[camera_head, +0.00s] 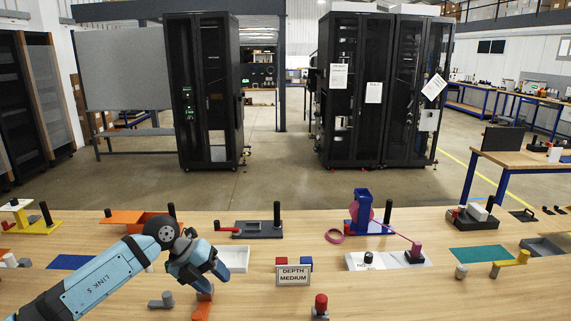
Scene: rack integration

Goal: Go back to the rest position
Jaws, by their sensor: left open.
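My left gripper (207,283) is at the end of the light blue arm that comes in from the lower left. It hangs over the wooden table (400,290), left of the middle, and is open. An orange piece (203,306) shows just below it; I cannot tell whether the two touch. A white tray (234,258) is just right of the gripper and partly hidden behind it. My right gripper is not in view.
A red-topped post (321,303) is near the front. Black racks (203,90) stand beyond open floor.

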